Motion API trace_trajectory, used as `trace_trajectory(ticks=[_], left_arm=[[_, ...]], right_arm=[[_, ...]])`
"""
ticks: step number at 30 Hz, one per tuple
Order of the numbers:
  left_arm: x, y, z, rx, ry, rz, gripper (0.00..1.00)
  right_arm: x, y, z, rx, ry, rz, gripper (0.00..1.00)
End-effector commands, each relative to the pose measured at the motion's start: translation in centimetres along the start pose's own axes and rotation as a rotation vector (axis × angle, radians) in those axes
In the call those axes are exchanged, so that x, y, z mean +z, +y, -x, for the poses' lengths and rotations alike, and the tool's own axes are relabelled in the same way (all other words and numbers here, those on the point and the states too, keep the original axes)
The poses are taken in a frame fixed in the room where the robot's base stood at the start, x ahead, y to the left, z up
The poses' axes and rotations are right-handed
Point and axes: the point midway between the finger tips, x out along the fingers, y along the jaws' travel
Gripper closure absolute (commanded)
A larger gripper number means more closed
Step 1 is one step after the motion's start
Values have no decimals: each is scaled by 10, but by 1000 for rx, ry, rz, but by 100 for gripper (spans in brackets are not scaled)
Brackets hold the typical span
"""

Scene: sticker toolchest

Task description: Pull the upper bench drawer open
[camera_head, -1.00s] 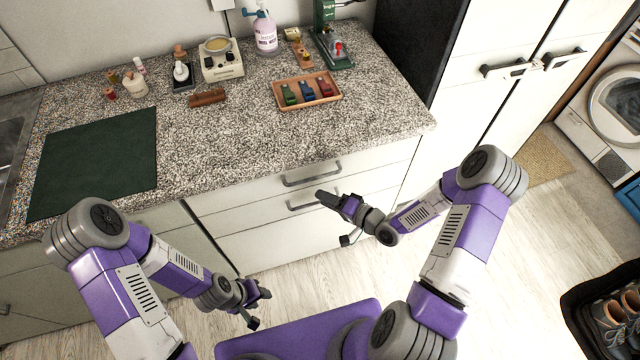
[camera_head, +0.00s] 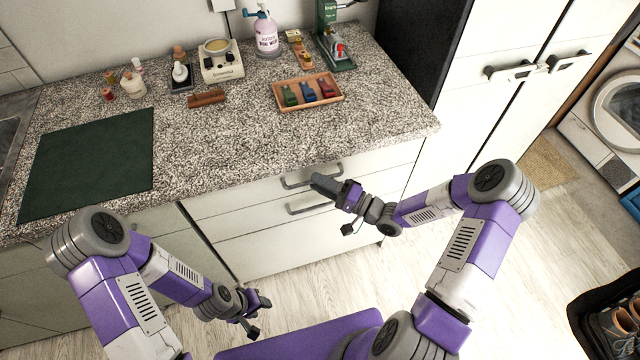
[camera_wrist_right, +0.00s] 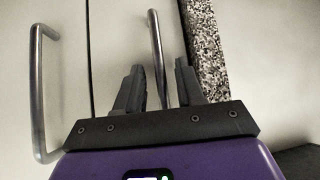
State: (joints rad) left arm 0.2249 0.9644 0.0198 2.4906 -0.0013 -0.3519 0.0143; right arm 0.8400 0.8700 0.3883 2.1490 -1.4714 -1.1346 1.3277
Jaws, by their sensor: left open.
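The upper bench drawer (camera_head: 235,198) is shut, just under the granite worktop. Its metal bar handle (camera_head: 296,185) is partly covered by my right gripper (camera_head: 318,180) in the head view. In the right wrist view the upper handle (camera_wrist_right: 157,50) runs between the two dark fingers of my right gripper (camera_wrist_right: 160,75). The fingers are apart, one on each side of the bar, with gaps showing. My left gripper (camera_head: 262,312) is open and empty, low over the floor in front of the bench.
A second drawer handle (camera_head: 306,209) sits below; it also shows in the right wrist view (camera_wrist_right: 37,95). The worktop (camera_head: 240,140) carries a tray of coloured clips (camera_head: 275,101), a green mat (camera_head: 90,165) and bottles. Tall cabinets (camera_head: 500,110) stand to the right.

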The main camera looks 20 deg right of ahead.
Motion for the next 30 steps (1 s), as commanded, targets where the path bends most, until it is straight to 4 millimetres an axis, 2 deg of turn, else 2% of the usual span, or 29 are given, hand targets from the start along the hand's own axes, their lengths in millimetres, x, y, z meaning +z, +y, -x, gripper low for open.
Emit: trace_trajectory(ticks=[9,15,17,30], left_arm=[[0,0,0,0,0,0,57],[0,0,0,0,0,0,57],[0,0,0,0,0,0,57],[0,0,0,0,0,0,57]], right_arm=[[0,0,-4,1,1,0,62],[0,0,-4,1,1,0,93],[0,0,-4,1,1,0,100],[0,0,-3,2,1,0,100]])
